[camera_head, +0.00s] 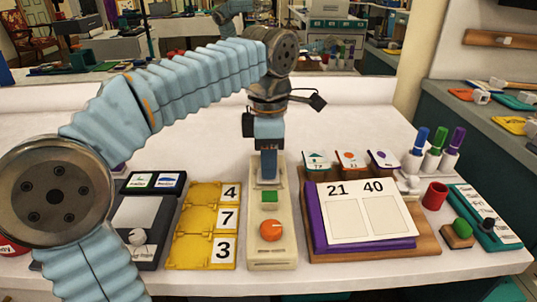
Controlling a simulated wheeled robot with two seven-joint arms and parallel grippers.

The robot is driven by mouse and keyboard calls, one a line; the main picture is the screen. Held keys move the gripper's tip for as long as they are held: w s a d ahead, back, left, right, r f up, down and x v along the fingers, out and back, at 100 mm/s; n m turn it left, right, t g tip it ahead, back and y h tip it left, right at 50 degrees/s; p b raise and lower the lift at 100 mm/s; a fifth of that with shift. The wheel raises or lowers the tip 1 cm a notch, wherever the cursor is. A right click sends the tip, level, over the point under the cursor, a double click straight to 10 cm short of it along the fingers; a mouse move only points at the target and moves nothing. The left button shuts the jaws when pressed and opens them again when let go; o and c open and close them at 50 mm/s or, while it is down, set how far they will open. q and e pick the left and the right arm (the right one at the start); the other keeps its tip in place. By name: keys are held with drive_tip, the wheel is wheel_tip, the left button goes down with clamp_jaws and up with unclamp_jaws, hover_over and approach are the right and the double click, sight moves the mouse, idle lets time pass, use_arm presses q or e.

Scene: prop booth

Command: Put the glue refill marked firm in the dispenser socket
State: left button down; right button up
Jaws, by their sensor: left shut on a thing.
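My left arm reaches in from the left, and its gripper (268,165) points straight down over the far end of a long cream device (285,250). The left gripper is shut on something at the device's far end. The held thing is mostly hidden by the fingers, and no "firm" marking can be read. I cannot tell whether it is inside a socket or above it. My right gripper is out of view.
Left of the device are a yellow tray (196,222) with number cards and a dark grey unit (155,262). The table behind is clear.

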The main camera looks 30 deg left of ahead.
use_arm(q)
drive_tip(key=shift+f, duration=0.1)
idle(0.3)
drive_tip(key=c, duration=0.9)
unclamp_jaws()
wheel_tip(320, 180, up, 7)
drive_tip(key=shift+r+p, duration=0.15)
drive_tip(key=shift+p, duration=0.55)
drive_tip(key=shift+r, duration=0.1)
